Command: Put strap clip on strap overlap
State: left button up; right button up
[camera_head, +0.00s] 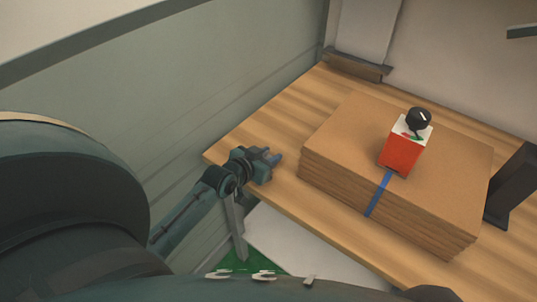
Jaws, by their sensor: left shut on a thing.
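A stack of brown cardboard sheets (335,135) lies on the wooden table. A blue strap (377,196) runs down its front side and over its front top edge. Farther along the top, a red box with a white top (402,148) hides the strap, so I cannot see an overlap. My left gripper (270,158) is at the table's left front edge, left of the stack and apart from it. It is shut on a small blue piece (275,157), too small to identify surely as the strap clip. My right gripper is out of view.
A black knob (418,119) tops the red box. A dark upright block (512,185) stands right of the stack. A brown ledge (357,65) is at the back. The wooden table (290,113) is bare left of the stack. A grey-green wall rises at left.

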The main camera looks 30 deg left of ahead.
pick_arm(q)
jog(key=o, duration=0.9)
jog(key=shift+f, duration=0.1)
jog(key=shift+o, duration=0.2)
